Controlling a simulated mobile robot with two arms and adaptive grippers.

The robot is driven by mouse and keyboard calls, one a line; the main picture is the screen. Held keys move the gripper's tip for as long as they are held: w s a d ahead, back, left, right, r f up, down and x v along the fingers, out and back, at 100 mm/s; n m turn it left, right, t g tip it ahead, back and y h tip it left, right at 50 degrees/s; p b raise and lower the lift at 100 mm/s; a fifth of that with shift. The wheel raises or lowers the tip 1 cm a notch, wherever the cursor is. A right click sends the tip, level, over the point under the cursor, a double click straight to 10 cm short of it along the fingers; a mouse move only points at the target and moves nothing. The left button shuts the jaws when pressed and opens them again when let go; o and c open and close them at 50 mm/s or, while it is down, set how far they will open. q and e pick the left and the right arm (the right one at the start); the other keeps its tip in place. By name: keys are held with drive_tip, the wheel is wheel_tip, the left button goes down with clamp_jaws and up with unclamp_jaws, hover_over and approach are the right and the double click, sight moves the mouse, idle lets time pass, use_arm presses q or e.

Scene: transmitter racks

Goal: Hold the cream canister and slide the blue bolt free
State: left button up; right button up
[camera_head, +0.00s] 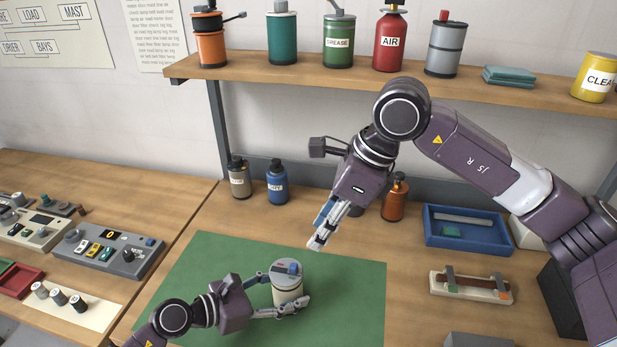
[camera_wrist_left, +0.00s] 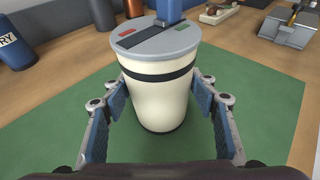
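The cream canister (camera_head: 287,291) stands upright on the green mat (camera_head: 215,262). Its grey lid (camera_wrist_left: 150,42) carries a red mark and a green mark.
Two bottles (camera_head: 277,182) and an orange bottle (camera_head: 396,200) stand at the back. A shelf (camera_head: 300,80) with several cans runs above. Control boxes (camera_head: 110,258) stand at left.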

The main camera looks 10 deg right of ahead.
use_arm(q)
drive_tip(key=shift+o, duration=1.4)
drive_tip(key=shift+a, duration=0.1)
